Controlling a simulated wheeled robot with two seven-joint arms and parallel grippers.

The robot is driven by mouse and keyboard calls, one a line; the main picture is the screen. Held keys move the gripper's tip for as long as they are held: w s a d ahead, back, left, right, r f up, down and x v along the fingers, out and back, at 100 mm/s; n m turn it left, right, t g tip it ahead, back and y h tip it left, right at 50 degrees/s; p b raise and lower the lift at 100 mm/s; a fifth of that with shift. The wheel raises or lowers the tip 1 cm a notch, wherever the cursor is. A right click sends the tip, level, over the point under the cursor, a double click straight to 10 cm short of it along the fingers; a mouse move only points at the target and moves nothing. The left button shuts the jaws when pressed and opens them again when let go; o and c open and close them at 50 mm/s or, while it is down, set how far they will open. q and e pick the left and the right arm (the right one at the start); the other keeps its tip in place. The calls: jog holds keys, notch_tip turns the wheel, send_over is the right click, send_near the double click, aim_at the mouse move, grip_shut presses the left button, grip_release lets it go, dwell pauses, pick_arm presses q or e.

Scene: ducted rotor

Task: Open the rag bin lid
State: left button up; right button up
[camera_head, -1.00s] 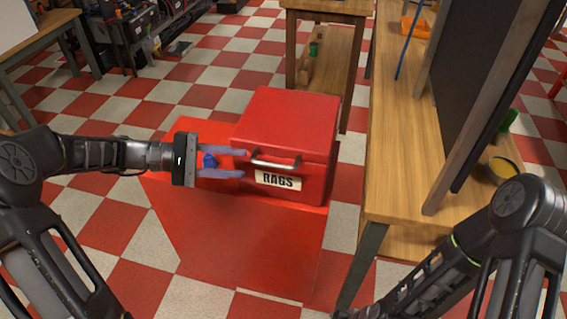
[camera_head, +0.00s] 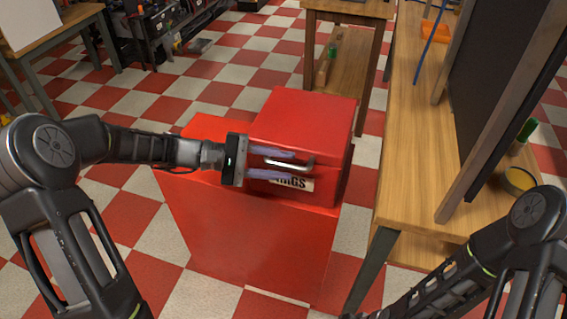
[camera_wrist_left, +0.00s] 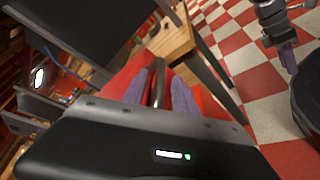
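The red rag bin (camera_head: 335,190) stands on a red base, its lid (camera_head: 305,115) down. A metal handle (camera_head: 304,163) and a partly covered RAGS label (camera_head: 298,184) are on its front. My left gripper (camera_head: 293,163) is open, with its purple fingers above and below the handle in the head view. In the left wrist view the handle (camera_wrist_left: 158,85) lies between the two fingers with gaps showing; I cannot tell whether either touches it. What appears to be my right gripper (camera_wrist_left: 288,55) shows at the wrist view's upper right, its opening unclear.
A wooden workbench (camera_head: 405,150) with a dark upright panel (camera_head: 500,90) stands close to the right of the bin. A smaller wooden table (camera_head: 350,12) is behind it. Checkered floor (camera_head: 120,215) is free to the left.

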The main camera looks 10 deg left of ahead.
pick_arm(q)
jog(key=shift+w+d+f, duration=0.1)
jog(key=shift+d, duration=0.3)
jog(key=shift+c, duration=0.4)
grip_shut()
dwell(0.8)
